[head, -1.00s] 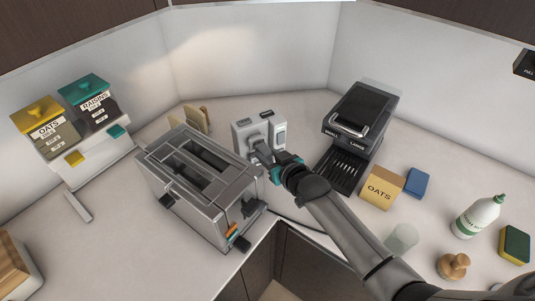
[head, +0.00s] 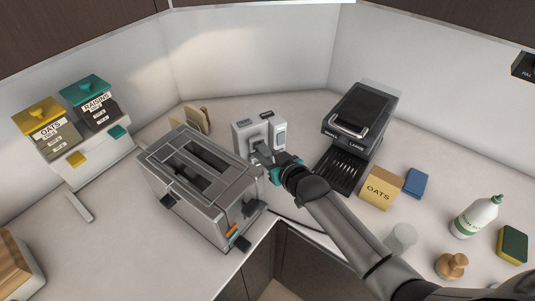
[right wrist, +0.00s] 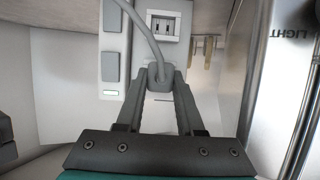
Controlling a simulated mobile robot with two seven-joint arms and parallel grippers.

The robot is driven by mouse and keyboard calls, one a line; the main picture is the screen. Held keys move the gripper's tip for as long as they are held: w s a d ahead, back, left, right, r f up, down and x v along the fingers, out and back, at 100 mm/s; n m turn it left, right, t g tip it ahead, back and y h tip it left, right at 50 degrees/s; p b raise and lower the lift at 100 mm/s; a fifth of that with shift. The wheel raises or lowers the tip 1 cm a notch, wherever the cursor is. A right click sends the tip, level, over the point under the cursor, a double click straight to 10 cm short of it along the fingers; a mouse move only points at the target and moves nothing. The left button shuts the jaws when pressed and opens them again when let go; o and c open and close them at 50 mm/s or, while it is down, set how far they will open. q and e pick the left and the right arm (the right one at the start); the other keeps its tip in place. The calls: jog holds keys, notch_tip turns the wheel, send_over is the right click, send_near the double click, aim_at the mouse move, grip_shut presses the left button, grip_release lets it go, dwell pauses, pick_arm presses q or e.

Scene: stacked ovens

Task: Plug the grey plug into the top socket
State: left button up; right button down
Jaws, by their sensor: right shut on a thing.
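My right gripper (head: 264,155) reaches the pale grey socket unit (head: 245,127) in the back corner, between the toaster and the black grill. In the right wrist view its two fingers are shut on the grey plug (right wrist: 158,76), with a grey cord (right wrist: 145,40) curving away from it. That view looks upside down. A socket face with dark slots (right wrist: 164,26) shows uncovered beyond the plug, and switches (right wrist: 110,67) line one side. The plug is close against the unit; I cannot tell whether its pins are in a socket. My left gripper is not in view.
The metal toaster (head: 188,212) stands close left of my right gripper. The black grill (head: 363,113) is to the right.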

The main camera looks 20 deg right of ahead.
jog(key=shift+w+a+b, duration=0.15)
jog(key=shift+w+b, duration=0.2)
jog(key=shift+w, duration=0.35)
jog(key=shift+c, duration=2.3)
grip_release()
jog(key=shift+s, duration=0.15)
jog(key=p+v, duration=0.1)
jog(key=v, duration=1.4)
jog(key=shift+p, duration=0.3)
jog(key=shift+c, duration=0.2)
